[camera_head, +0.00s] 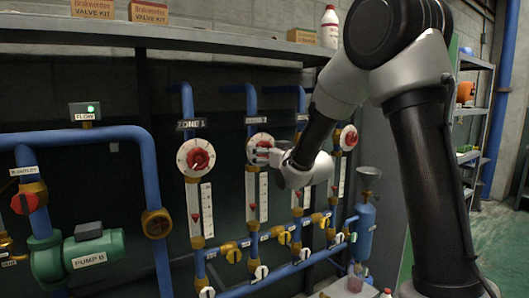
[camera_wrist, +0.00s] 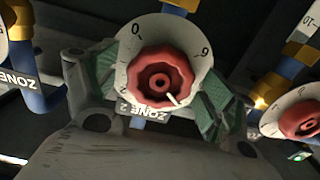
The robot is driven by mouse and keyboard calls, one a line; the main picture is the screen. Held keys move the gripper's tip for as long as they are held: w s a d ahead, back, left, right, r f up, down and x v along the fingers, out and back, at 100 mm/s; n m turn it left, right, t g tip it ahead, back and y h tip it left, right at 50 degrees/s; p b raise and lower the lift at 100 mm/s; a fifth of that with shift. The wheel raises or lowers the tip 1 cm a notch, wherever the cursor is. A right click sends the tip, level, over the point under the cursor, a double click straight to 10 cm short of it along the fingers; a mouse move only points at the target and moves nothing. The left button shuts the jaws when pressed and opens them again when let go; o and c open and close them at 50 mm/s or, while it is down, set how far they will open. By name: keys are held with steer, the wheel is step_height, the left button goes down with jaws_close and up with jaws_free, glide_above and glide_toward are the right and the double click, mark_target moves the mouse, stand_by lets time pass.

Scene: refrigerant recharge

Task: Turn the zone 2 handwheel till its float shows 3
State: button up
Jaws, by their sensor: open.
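The zone 2 handwheel (camera_wrist: 160,79) is a red knob on a white dial marked 0 and 6, with a white pointer mark at its rim. In the wrist view the zone 2 label (camera_wrist: 138,110) appears upside down. My gripper (camera_head: 269,154) is at this wheel in the head view and partly covers it. Its green-padded fingers stand open on either side of the wheel; I cannot tell whether they touch it. Below, the zone 2 gauge (camera_head: 263,190) is a white scale strip with a small red float (camera_head: 253,207) low in it. The scale numbers are too small to read.
The zone 1 wheel (camera_head: 197,158) is to the left, and another red wheel (camera_head: 349,138) is to the right. Yellow-handled valves and blue pipes run below. A shelf (camera_head: 190,38) with boxes spans above. Pump B (camera_head: 92,250) stands lower left.

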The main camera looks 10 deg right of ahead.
steer(key=shift+w+a, duration=0.1)
steer(key=shift+w, duration=0.25)
steer(key=c, duration=1)
steer(key=shift+c, duration=0.2)
steer(key=shift+m, duration=0.3)
steer(key=m, duration=0.3)
steer(key=shift+m, duration=2.2)
